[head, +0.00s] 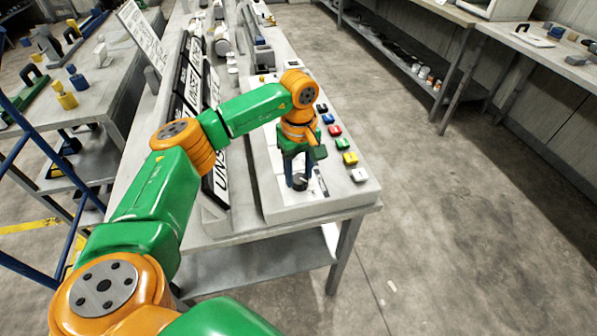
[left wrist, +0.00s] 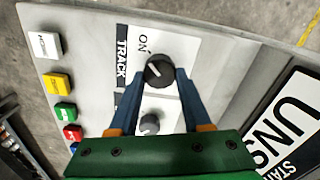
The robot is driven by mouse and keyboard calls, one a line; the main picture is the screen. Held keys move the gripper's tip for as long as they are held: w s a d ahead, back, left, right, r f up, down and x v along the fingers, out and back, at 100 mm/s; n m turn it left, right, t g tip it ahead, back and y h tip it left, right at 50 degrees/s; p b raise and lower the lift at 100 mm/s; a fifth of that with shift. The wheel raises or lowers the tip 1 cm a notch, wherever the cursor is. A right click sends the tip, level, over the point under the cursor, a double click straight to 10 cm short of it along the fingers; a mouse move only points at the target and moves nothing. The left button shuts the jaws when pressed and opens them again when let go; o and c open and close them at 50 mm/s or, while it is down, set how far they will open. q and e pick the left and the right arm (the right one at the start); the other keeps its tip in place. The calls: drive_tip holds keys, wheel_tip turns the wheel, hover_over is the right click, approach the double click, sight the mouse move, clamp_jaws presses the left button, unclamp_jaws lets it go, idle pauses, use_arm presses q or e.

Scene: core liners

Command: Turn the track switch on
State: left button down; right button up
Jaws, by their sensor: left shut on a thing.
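The track switch is a round black knob (left wrist: 159,71) on a white label (left wrist: 185,50) marked TRACK and ON in the left wrist view. A short white mark shows on the knob's face, turned toward the side of the ON lettering. My left gripper (left wrist: 160,76) is shut on the knob, with one blue finger on each side of it. In the head view my left gripper (head: 299,176) points down at the near end of the panel, and the dark knob (head: 299,183) shows between its fingertips. My right gripper is not in view.
A second, grey knob (left wrist: 150,123) sits beside the switch, between my fingers. A row of coloured buttons, with a yellow one (head: 350,158) and a white one (head: 360,175), runs along the panel (head: 290,212). Signs (head: 218,170) lean left of it. The floor at right is clear.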

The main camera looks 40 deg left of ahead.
sight(299, 177)
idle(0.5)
use_arm(q)
drive_tip(key=shift+c, duration=1.8)
unclamp_jaws()
drive_tip(key=shift+d, duration=0.1)
wheel_tip(299, 177, up, 7)
drive_tip(key=shift+r+b, duration=0.1)
drive_tip(key=shift+b, duration=0.3)
